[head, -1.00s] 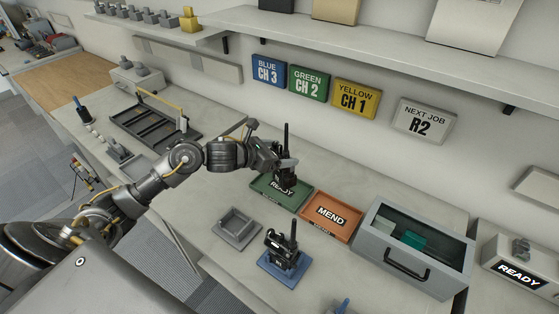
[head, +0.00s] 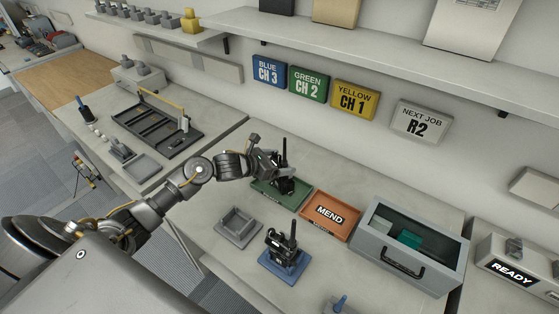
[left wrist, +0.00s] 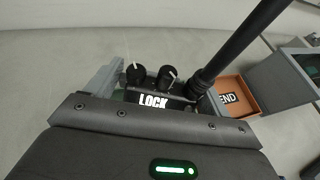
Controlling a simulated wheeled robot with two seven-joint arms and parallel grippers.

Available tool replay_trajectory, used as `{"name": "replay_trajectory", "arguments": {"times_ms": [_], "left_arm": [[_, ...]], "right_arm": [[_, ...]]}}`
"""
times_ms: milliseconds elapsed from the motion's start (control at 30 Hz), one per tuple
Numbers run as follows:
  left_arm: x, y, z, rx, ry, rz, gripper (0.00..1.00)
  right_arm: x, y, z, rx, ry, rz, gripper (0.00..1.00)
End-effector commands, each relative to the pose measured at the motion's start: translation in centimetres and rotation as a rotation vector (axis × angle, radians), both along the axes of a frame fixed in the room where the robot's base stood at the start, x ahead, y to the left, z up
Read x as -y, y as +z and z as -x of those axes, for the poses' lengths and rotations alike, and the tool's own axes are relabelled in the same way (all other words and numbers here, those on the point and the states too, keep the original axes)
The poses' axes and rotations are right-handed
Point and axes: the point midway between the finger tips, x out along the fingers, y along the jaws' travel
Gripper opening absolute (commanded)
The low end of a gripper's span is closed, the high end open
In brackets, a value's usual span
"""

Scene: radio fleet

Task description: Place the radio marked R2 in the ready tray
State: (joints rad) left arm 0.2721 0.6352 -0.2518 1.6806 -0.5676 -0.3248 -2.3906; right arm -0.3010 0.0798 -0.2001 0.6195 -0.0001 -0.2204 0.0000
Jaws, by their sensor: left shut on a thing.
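My left gripper (head: 276,168) is shut on a black radio (head: 284,160) with a tall antenna, held upright at the green ready tray (head: 262,192). Whether the radio touches the tray floor I cannot tell. In the left wrist view the radio's top (left wrist: 152,100) shows two knobs, the word LOCK and the antenna; no R2 mark is visible. Another black radio (head: 281,246) stands on a blue base (head: 283,268) nearer the front. My right gripper is not in view.
The orange MEND tray (head: 342,229) is right of the ready tray, then a grey bin (head: 440,262) with a handle. An empty grey holder (head: 237,228) stands in front. A wall sign (head: 421,121) reads NEXT JOB R2.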

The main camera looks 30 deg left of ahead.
Motion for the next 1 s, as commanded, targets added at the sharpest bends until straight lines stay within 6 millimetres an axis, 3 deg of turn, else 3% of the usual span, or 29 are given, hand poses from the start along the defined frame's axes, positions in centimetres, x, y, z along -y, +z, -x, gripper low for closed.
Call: {"name": "replay_trajectory", "arguments": {"times_ms": [167,200,300,633,1000], "left_arm": [[0.0,-0.3,-0.1,0.003,0.000,0.001,0.14],[0.0,-0.2,0.0,0.000,0.000,0.000,0.86],[0.0,-0.2,0.0,0.000,0.000,0.000,1.00],[0.0,0.3,0.0,0.000,0.000,0.001,1.00],[-3.2,2.5,5.9,-0.001,0.000,-0.007,1.00]], "right_arm": [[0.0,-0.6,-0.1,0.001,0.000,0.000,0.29],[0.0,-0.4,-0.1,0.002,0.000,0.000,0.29],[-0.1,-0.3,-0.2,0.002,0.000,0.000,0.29],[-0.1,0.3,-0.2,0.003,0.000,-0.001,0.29],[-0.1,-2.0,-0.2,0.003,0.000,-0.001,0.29]]}}
